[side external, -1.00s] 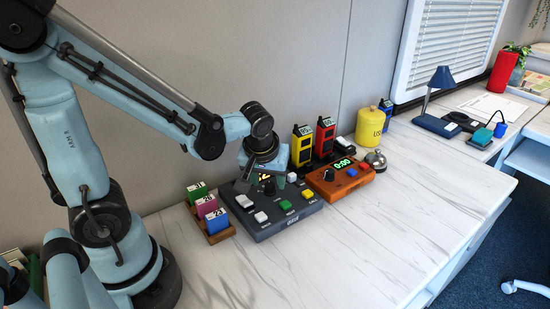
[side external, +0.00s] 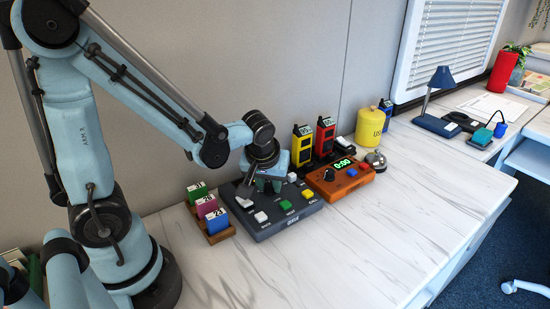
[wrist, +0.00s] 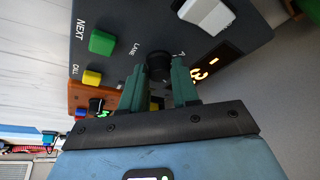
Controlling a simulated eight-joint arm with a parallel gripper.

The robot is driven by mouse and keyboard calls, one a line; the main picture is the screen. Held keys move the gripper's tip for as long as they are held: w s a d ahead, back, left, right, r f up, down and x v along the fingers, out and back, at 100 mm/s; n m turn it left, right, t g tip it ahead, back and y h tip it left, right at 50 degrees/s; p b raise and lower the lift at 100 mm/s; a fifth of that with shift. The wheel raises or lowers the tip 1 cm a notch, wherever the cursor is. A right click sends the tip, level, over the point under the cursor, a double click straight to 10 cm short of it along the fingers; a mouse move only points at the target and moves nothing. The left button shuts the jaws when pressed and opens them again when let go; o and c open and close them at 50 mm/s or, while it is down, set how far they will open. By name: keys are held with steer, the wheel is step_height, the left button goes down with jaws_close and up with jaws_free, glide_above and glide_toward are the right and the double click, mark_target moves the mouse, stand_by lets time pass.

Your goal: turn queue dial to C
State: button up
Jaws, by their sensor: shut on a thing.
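The dark grey queue console (side external: 283,223) sits on the marble-look counter, with several coloured and white buttons. Its black dial (wrist: 159,66) shows in the wrist view between my fingers, near the words "LANE" and "A". My gripper (wrist: 158,84) is shut on the dial, one green finger on each side. In the side view my gripper (side external: 268,187) reaches down to the console and hides the dial. An orange-lit display (wrist: 203,70) is beside it in the wrist view, partly covered. The dial's pointer and its exact setting cannot be made out.
A wooden rack of ticket cards (side external: 212,220) stands left of the console. An orange timer box (side external: 340,183) is close on its right. Behind are yellow and red handsets (side external: 303,146), a yellow canister (side external: 370,126) and a bell (side external: 375,160). The front counter is clear.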

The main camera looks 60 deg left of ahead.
steer(key=shift+a+m+t+h, duration=0.1)
steer(key=shift+m+t+h, duration=0.45)
steer(key=shift+m, duration=1.55)
jaws_close()
steer(key=o, duration=1)
jaws_free()
steer(key=shift+r, duration=0.1)
steer(key=shift+v, duration=5.95)
